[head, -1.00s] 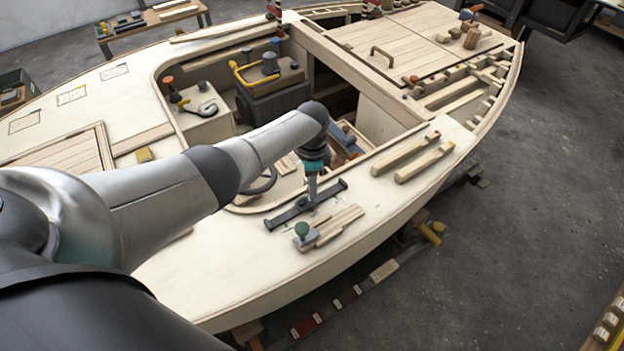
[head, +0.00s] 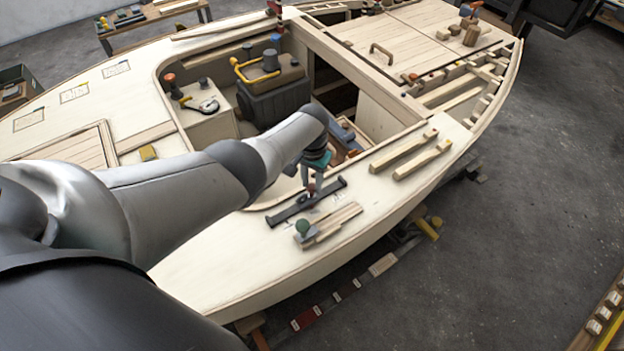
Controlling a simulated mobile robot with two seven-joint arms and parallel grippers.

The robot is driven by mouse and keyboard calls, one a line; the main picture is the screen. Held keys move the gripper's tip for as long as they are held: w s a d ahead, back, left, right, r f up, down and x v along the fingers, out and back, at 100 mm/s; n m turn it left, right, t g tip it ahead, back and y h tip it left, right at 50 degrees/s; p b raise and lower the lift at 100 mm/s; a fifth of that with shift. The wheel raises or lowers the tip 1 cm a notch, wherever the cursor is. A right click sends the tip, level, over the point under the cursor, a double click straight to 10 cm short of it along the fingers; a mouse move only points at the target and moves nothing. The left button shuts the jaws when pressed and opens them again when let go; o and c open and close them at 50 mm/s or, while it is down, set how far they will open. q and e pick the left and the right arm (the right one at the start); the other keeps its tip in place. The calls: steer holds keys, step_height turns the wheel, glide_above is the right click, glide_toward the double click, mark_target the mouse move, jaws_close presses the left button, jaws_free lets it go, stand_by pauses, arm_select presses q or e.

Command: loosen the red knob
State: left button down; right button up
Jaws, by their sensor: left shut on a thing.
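My left gripper (head: 311,188) points down at the middle of a black bar (head: 290,213) lying on the hull's near side deck. Its two fingers are closed around a small dark red knob (head: 311,188) on the bar. Most of the knob is hidden between the fingers. The bar lies flat on the deck, its ends in view. My right gripper is not in view.
A green-topped block (head: 302,229) and light wood strips (head: 333,222) lie beside the bar. Two wooden battens (head: 405,154) lie farther right on the deck. The open cockpit is behind the gripper, with a grey box (head: 275,98) and a red-topped lever (head: 170,82).

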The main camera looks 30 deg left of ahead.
mark_target(312, 186)
arm_select(q)
steer(key=n, duration=0.4)
steer(key=shift+s+f+n, duration=0.15)
steer(key=shift+s+n, duration=0.05)
steer(key=shift+n, duration=0.2)
stand_by(0.4)
steer(key=c, duration=1.1)
jaws_free()
steer(key=shift+d, duration=0.1)
steer(key=o, duration=0.5)
steer(key=shift+w, duration=0.15)
steer(key=shift+r+p, duration=0.2)
steer(key=shift+p, duration=0.15)
step_height(312, 186, up, 15)
steer(key=p, duration=0.8)
